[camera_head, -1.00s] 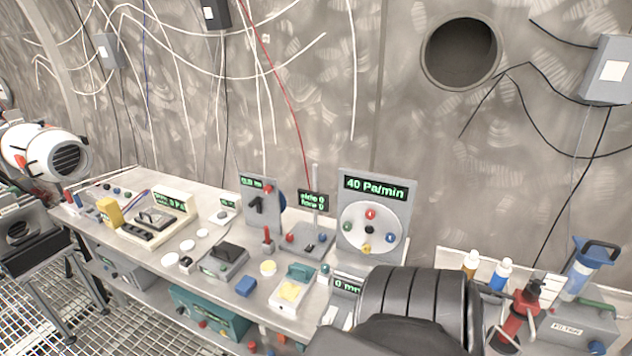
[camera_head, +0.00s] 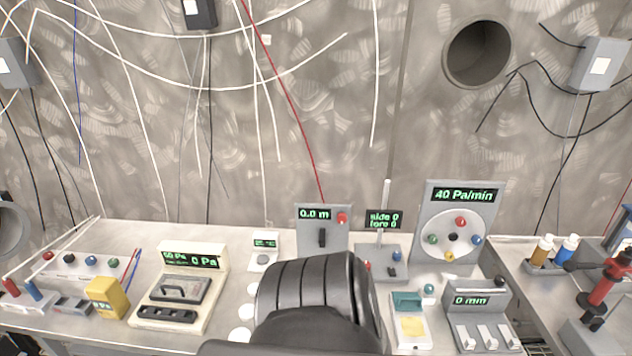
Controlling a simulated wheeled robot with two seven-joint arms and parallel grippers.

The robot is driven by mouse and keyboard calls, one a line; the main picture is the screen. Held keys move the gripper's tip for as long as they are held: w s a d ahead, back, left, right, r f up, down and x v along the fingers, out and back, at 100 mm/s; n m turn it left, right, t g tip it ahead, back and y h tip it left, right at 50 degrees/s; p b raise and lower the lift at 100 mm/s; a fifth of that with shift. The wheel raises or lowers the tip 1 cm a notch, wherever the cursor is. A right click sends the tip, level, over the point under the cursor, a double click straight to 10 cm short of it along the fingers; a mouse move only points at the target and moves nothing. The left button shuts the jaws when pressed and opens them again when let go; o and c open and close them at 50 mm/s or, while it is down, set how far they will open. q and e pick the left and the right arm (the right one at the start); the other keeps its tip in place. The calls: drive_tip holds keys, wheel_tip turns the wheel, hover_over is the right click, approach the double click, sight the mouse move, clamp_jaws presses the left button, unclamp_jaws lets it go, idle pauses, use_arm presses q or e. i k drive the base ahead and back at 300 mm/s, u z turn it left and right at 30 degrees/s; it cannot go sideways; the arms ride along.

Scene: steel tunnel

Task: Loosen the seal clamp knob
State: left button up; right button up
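No part is labelled as the seal clamp knob, so I cannot tell for sure which one it is. A grey upright panel (camera_head: 422,238) reads 40 Pa/min. It carries a white round disc (camera_head: 445,223) with red, green, blue and yellow knobs around a black centre knob (camera_head: 453,237). Another grey panel (camera_head: 308,236) reads 0.0 m and has a black handle (camera_head: 322,237) and a red knob (camera_head: 342,217). Neither gripper shows.
The bench (camera_head: 232,236) is crowded. A cream gauge box (camera_head: 207,284) and a yellow block (camera_head: 106,298) stand left. A grey 0 mm box (camera_head: 476,312) with white keys is at the right front. Bottles (camera_head: 567,249) and a red-black tool (camera_head: 604,284) stand further right. Cables hang on the wall.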

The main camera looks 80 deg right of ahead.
sight(429, 288)
drive_tip(key=i, duration=1.15)
drive_tip(key=z, duration=5.4)
